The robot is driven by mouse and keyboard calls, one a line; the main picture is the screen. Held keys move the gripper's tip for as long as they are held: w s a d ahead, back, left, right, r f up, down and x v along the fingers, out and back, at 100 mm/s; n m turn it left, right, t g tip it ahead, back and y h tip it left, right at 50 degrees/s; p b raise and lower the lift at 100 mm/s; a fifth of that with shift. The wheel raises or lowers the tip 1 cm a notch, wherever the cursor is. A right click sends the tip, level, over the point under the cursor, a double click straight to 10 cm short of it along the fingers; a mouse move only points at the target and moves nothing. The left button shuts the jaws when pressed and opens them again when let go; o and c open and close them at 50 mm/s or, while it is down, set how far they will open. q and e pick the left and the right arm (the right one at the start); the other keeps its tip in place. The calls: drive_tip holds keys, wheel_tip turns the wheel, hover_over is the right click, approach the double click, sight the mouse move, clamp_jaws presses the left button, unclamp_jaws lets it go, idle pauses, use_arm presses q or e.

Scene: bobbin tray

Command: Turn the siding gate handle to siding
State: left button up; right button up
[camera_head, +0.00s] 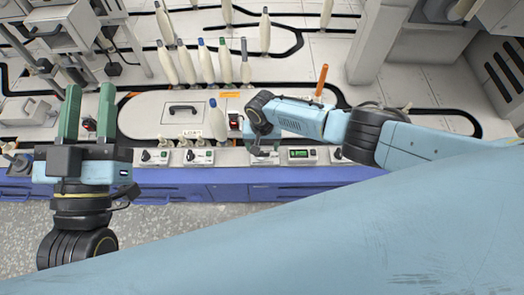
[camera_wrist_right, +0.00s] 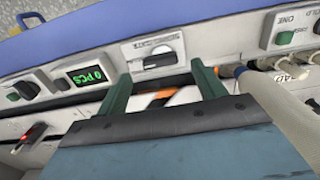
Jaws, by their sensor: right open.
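The siding gate handle (camera_wrist_right: 160,60) is a black knob on a pale panel, seen in the right wrist view with its label upside down above it. My right gripper (camera_wrist_right: 161,72) is open, its two green fingers apart. In the picture the fingertips lie just below the handle and to either side of it; I cannot tell whether they touch the panel. In the head view my right wrist (camera_head: 258,118) hangs over the console and hides most of the handle. My left gripper (camera_head: 89,92) is open and empty, pointing up the picture at the left.
A green counter display (camera_wrist_right: 88,77) stands beside the handle. More switch boxes (camera_head: 198,156) line the console edge. Several bobbins (camera_head: 206,62) stand farther back.

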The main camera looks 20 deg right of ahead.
sight(262, 152)
drive_tip(key=shift+f+b, duration=0.45)
drive_tip(key=shift+f, duration=0.3)
drive_tip(key=shift+f+b, duration=0.5)
drive_tip(key=shift+f, duration=0.1)
use_arm(q)
drive_tip(key=shift+s+a+r+t+h, duration=0.15)
drive_tip(key=shift+s+r+t+h, duration=0.15)
drive_tip(key=shift+s+r+t, duration=0.7)
drive_tip(key=shift+s+a+r+t+h, duration=0.15)
drive_tip(key=shift+s+r+t+h, duration=0.15)
drive_tip(key=shift+s+r+t, duration=0.65)
use_arm(e)
drive_tip(key=shift+f, duration=0.4)
use_arm(q)
drive_tip(key=shift+w+f+t, duration=0.15)
drive_tip(key=shift+w+t, duration=0.1)
drive_tip(key=shift+w, duration=0.15)
use_arm(e)
drive_tip(key=shift+c, duration=0.4)
drive_tip(key=c, duration=0.9)
